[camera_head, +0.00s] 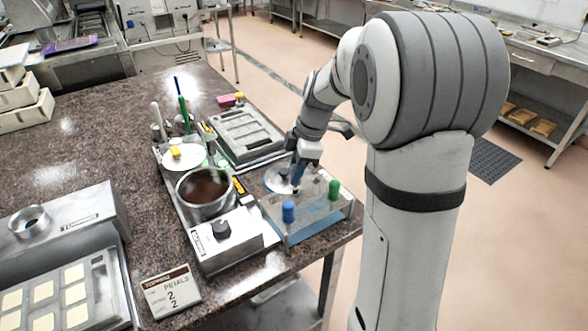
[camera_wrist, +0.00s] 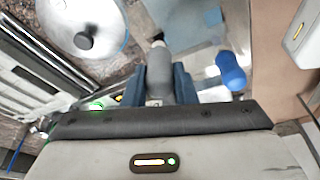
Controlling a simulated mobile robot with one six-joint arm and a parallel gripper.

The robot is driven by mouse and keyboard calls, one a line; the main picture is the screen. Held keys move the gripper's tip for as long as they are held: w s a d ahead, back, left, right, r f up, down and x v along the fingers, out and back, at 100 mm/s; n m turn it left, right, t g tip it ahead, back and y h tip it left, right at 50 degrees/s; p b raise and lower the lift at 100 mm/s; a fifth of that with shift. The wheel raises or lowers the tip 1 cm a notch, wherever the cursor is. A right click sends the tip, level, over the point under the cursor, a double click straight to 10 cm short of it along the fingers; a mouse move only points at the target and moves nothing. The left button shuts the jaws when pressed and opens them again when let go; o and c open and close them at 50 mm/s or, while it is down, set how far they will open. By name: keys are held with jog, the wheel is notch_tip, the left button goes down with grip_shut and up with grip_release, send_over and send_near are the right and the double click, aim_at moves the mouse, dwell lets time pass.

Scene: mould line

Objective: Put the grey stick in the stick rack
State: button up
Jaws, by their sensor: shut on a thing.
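My gripper (camera_wrist: 158,82) is shut on the grey stick (camera_wrist: 157,68), which stands between its two blue fingers in the wrist view. In the head view my gripper (camera_head: 297,178) is over the back left part of the stick rack (camera_head: 312,222), and the grey stick is hard to make out. The blue stick also shows right of my gripper in the wrist view (camera_wrist: 231,70). I cannot tell whether the grey stick touches the rack.
A round metal lid (camera_wrist: 80,28) with a black knob lies beside the rack. A pot (camera_head: 206,207) of brown liquid on a heater (camera_head: 222,243) stands left of it. A grey mould tray (camera_head: 243,133) lies behind. Bare tabletop (camera_head: 95,130) is at the left.

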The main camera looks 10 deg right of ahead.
jog(key=shift+f+b, duration=0.85)
jog(key=shift+f, duration=0.25)
jog(key=o, duration=1.1)
jog(key=shift+c, duration=0.2)
jog(key=shift+o, duration=0.5)
jog(key=o, duration=0.3)
jog(key=shift+r+p, duration=2)
jog(key=shift+r, duration=1.5)
jog(key=shift+w, duration=0.1)
